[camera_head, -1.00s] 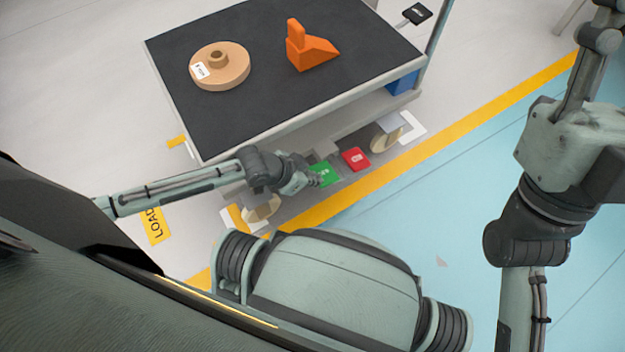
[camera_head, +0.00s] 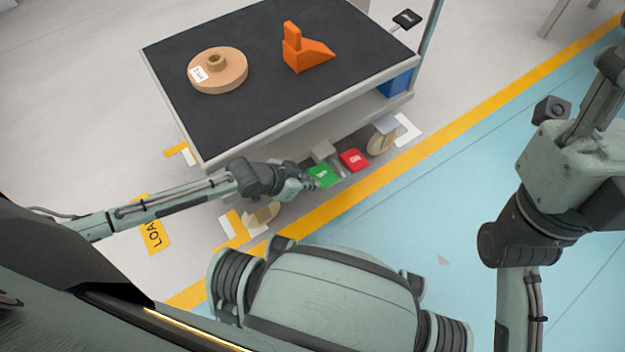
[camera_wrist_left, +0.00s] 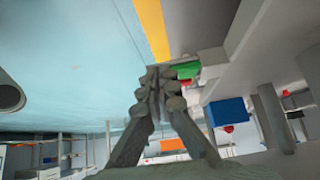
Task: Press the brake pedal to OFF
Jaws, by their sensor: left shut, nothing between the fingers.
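Two pedals sit low at the front of the cart: a green pedal (camera_head: 322,176) on the left and a red pedal (camera_head: 354,160) on the right. Each has a small pale mark that I cannot read. My left gripper (camera_head: 309,184) is at the left edge of the green pedal; I cannot tell whether it touches. In the left wrist view, its fingers (camera_wrist_left: 158,72) are shut with nothing between them, and the green pedal (camera_wrist_left: 187,70) shows just beyond them to the right. My right arm is at the right, with its gripper out of view.
The cart's dark top (camera_head: 250,120) carries a tan spool (camera_head: 220,75) and an orange block (camera_head: 305,52). A blue box (camera_head: 397,83) is under its right end. Pale wheels (camera_head: 262,214) stand either side of the pedals.

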